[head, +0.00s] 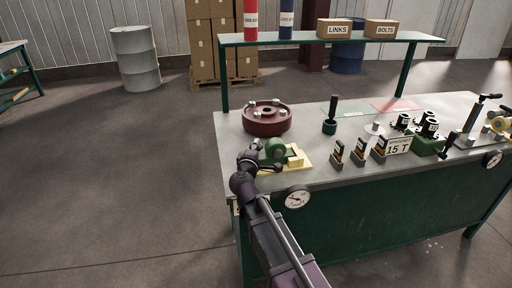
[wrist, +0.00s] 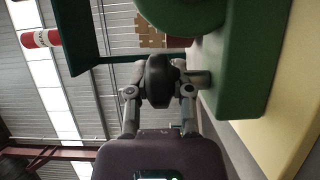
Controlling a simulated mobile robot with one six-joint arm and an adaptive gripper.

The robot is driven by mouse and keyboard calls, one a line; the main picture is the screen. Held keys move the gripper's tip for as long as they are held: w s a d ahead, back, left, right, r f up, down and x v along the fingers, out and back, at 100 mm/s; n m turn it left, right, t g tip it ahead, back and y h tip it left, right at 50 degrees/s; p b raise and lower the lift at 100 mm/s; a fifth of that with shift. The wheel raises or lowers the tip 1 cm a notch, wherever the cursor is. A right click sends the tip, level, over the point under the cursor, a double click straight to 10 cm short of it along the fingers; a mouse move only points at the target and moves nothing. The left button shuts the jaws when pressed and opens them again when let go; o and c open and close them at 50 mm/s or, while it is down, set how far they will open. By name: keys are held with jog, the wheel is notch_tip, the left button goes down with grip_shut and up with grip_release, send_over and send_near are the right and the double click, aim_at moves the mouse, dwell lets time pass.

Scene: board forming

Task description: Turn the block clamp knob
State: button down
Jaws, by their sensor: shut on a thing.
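The block clamp, with a green body (head: 277,150) on a cream-yellow base (head: 299,160), sits at the bench's near left corner. In the wrist view, its green body (wrist: 250,60) fills the right side, with the yellow base (wrist: 290,95) beyond. A dark round knob (wrist: 160,72) stands on a short metal stem from the green body. My gripper (wrist: 159,92) is shut on the knob, one finger on each side. In the head view my gripper (head: 252,154) reaches the clamp's left side, and the knob cannot be made out clearly there.
The grey-topped bench (head: 235,125) carries a dark red flanged disc (head: 267,117) close behind the clamp. A round gauge (head: 297,197) is on the front edge. Floor left of the bench is clear.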

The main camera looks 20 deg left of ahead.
jog(key=shift+n+y, duration=0.4)
jog(key=shift+y, duration=0.2)
jog(key=n+g+y, duration=0.2)
jog(key=y, duration=0.2)
jog(key=n+g+y, duration=0.1)
jog(key=n+y, duration=0.2)
jog(key=y, duration=0.1)
jog(key=shift+n+g, duration=0.3)
jog(key=shift+g, duration=0.1)
jog(key=n+g+y, duration=0.3)
jog(key=g, duration=0.1)
jog(key=shift+w+n+y, duration=0.1)
jog(key=shift+n+y, duration=0.2)
jog(key=shift+n+g+y, duration=0.8)
jog(key=shift+n+g, duration=0.2)
jog(key=shift+g, duration=0.5)
jog(key=shift+a+g, duration=0.1)
jog(key=shift+g, duration=0.2)
jog(key=c, duration=0.5)
grip_release()
jog(key=shift+s, duration=0.2)
